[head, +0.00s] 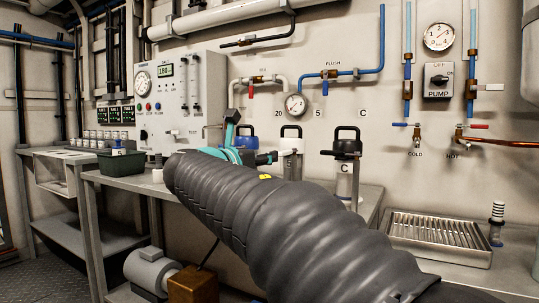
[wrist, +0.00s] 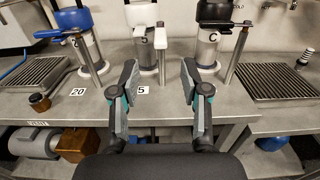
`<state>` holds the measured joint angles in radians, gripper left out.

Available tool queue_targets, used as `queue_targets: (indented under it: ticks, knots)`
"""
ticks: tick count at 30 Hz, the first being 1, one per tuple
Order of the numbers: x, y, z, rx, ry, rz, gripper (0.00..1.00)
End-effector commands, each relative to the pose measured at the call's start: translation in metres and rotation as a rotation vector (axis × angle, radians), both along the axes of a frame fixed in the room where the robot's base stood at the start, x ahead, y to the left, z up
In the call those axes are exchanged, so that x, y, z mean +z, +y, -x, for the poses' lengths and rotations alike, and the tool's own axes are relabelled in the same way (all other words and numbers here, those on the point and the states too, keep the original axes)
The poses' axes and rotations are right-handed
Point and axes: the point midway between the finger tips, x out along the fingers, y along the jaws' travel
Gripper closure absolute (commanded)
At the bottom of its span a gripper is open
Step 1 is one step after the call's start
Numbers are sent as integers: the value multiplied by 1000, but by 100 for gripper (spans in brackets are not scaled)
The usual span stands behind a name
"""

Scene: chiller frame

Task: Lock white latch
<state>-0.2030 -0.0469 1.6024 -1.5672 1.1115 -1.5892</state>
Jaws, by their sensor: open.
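The white latch (wrist: 190,64) shows in the wrist view as a short white bar at the right of the middle filter housing (wrist: 147,52). It points outward, away from that housing's white cap. My gripper (wrist: 158,78) is open, with its two dark fingers spread wide and nothing between them. In the head view my gripper (head: 240,150) is partly hidden behind my own arm, and the white latch cannot be made out.
The left housing with a blue latch (wrist: 73,19) and the right housing C with a black latch (wrist: 225,27) flank the middle one, each beside a metal post. Drain grates (wrist: 275,80) lie at both sides.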

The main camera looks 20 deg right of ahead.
Motion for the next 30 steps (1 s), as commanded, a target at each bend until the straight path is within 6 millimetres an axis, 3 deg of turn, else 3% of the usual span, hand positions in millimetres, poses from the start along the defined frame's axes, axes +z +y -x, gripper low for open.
queue_targets:
  ticks: [18,30]
  knots:
    - [-1,-85,-65,-2,0,-4,54]
    - [-1,-98,-76,0,0,-5,54]
